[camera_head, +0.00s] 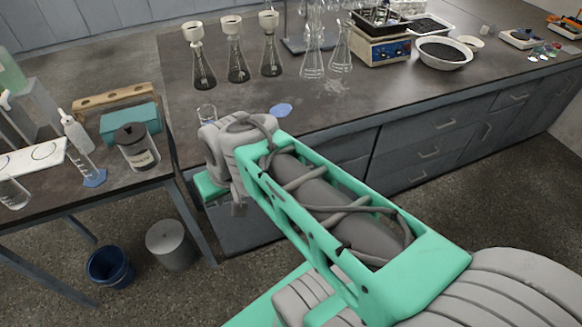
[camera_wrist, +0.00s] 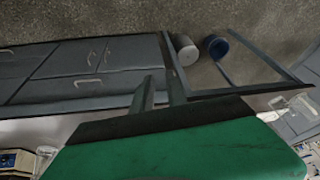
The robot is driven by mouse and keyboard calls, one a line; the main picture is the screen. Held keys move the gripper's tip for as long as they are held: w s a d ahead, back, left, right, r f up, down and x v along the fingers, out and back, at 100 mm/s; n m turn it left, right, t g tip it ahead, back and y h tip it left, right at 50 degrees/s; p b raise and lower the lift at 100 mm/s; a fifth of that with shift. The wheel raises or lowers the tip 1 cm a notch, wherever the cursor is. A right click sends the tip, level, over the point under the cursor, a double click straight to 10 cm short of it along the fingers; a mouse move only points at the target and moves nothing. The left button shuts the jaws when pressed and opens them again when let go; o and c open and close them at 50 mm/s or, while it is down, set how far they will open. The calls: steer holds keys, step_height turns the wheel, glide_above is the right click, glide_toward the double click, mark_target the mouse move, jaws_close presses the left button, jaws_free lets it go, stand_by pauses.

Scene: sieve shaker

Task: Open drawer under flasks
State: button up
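Several conical flasks (camera_head: 237,65), some with funnels on top, stand on the dark bench (camera_head: 370,95). The grey drawer (camera_wrist: 110,88) under that stretch of bench looks shut in the wrist view, with a pale bar handle (camera_wrist: 84,83). In the head view my arm hides most of this front. My gripper (camera_head: 239,208) hangs near the bench's left front corner. In the wrist view its two fingers (camera_wrist: 161,82) are apart with nothing between them. They are to the right of the handle and do not touch it.
Two door handles (camera_wrist: 98,58) sit below the drawer. More drawers (camera_head: 430,153) lie to the right. A grey bin (camera_head: 170,246) and blue bucket (camera_head: 110,267) stand on the floor. The floor in front is clear.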

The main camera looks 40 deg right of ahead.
steer(key=w+d+f+m+t+b, duration=0.35)
steer(key=w+d+f+b, duration=0.3)
steer(key=f+b, duration=0.35)
steer(key=w+d+f+m+t+b, duration=0.2)
steer(key=w+d+f+m+b, duration=0.45)
steer(key=f, duration=0.65)
steer(key=s+d+f+m+t+h+b, duration=0.2)
steer(key=d+f+m+b, duration=0.1)
steer(key=d+b, duration=0.3)
steer(key=s+d+f+m+t+h+b, duration=0.15)
steer(key=d+m+b, duration=0.25)
steer(key=d, duration=0.4)
steer(key=s+d+f+m+t+h+b, duration=0.1)
steer(key=d+f+m+t+b, duration=0.15)
steer(key=d+b, duration=0.3)
steer(key=shift+m, duration=0.45)
steer(key=x, duration=0.7)
steer(key=shift+s+d+f+b, duration=0.1)
steer(key=shift+d+f+b, duration=0.1)
steer(key=shift+d+b, duration=0.2)
steer(key=shift+c, duration=0.5)
jaws_close()
